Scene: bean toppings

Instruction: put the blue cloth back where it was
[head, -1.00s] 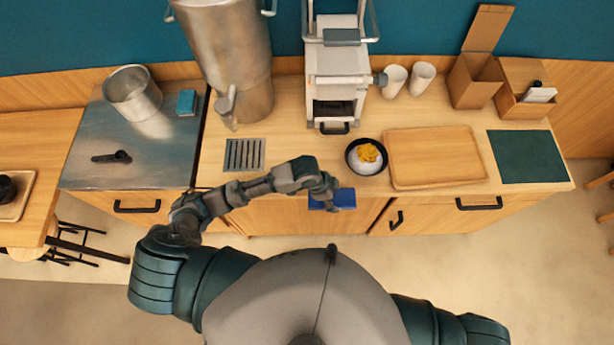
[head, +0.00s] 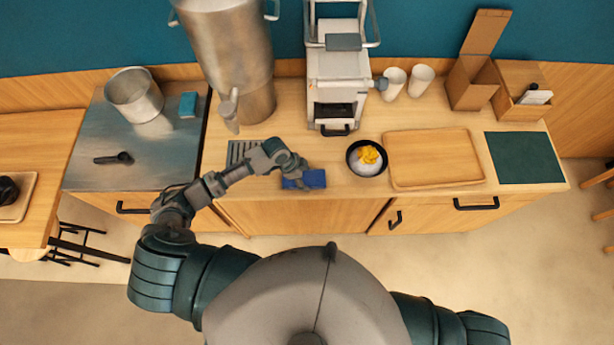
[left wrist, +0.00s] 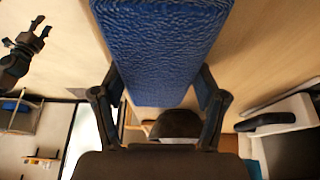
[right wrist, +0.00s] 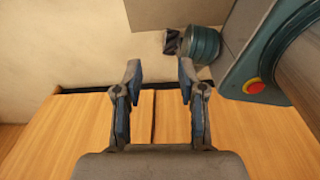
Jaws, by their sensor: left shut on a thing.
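The blue cloth (head: 314,179) is a flat rectangular block at the counter's front edge, left of the black bowl. My left gripper (head: 297,174) is shut on it and partly covers its left side. In the left wrist view the textured blue cloth (left wrist: 160,45) fills the upper middle between the two fingers. I cannot tell whether the cloth touches the counter or is just above it. My right gripper (right wrist: 160,72) is open and empty in the right wrist view, in front of wooden cabinet fronts; the head view does not show it.
A metal drip grate (head: 243,152) lies left of the cloth under the steel dispenser (head: 226,50). The black bowl (head: 367,158) with yellow topping and the wooden tray (head: 433,158) stand to the right. A teal block (head: 188,104) lies on the steel top (head: 150,165).

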